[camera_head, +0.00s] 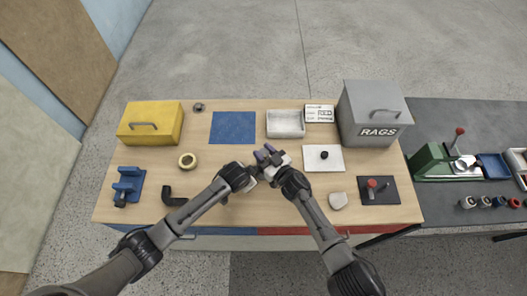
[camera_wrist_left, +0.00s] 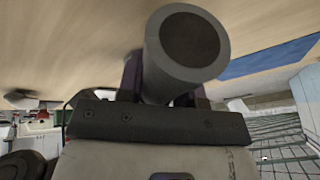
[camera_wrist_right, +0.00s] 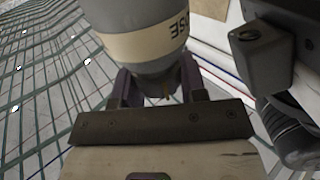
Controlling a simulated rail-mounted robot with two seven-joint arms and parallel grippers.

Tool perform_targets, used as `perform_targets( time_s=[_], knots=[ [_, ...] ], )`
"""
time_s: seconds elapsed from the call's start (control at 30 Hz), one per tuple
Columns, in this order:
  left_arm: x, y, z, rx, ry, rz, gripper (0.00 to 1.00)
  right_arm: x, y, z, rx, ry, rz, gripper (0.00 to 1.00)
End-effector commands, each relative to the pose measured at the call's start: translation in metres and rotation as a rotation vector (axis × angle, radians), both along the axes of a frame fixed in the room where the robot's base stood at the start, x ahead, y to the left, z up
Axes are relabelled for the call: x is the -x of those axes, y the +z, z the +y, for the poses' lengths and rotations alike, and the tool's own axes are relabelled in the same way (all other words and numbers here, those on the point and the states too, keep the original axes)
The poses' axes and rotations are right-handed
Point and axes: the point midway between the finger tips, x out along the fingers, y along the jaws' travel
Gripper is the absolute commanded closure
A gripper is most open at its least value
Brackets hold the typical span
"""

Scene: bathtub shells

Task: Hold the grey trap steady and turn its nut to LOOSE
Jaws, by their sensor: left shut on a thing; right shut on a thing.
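The grey trap is mostly hidden between my two grippers at the middle of the bench in the head view. In the left wrist view its round grey pipe end (camera_wrist_left: 190,40) shows close up. My left gripper (camera_wrist_left: 166,88) is shut on the trap, with a dark finger at each side. Any pointer mark is hidden.
A yellow box (camera_head: 151,122) stands left, a grey RAGS bin (camera_head: 375,112) right. A black elbow (camera_head: 172,197) lies left of my left arm.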

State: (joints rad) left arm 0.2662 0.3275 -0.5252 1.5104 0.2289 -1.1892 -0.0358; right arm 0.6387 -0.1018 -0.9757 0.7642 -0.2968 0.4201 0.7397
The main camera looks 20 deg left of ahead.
Motion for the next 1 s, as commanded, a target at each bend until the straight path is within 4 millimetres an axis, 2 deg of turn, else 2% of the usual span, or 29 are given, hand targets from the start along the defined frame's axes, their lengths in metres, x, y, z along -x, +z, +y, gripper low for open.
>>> perform_targets(
  time_s=[0.2, 0.53, 0.57, 0.6, 0.8, 1.0],
  knots=[
    [-0.0002, 0.0005, -0.0009, 0.002, -0.001, -0.001, 0.99, 0.0011, 0.0000, 0.0008, -0.002, -0.114, 0.004, 0.85],
    [-0.0003, 0.0004, -0.0007, 0.002, -0.001, -0.001, 0.99, 0.0005, -0.0002, 0.0002, 0.001, -0.125, 0.003, 0.85],
    [-0.0003, 0.0004, -0.0007, 0.001, -0.002, -0.001, 0.99, 0.0005, -0.0002, 0.0002, 0.001, -0.125, 0.003, 0.59],
    [-0.0003, 0.0004, -0.0007, 0.002, -0.001, -0.001, 0.99, 0.0005, -0.0002, 0.0002, 0.001, -0.125, 0.003, 0.56],
    [-0.0004, 0.0004, -0.0007, 0.001, 0.000, -0.002, 0.99, 0.0002, -0.0001, 0.0000, 0.002, -0.125, 0.003, 0.36],
    [-0.0003, 0.0005, -0.0005, 0.001, 0.000, -0.002, 0.99, 0.0001, 0.0000, -0.0002, 0.002, -0.125, 0.003, 0.35]
  ],
)
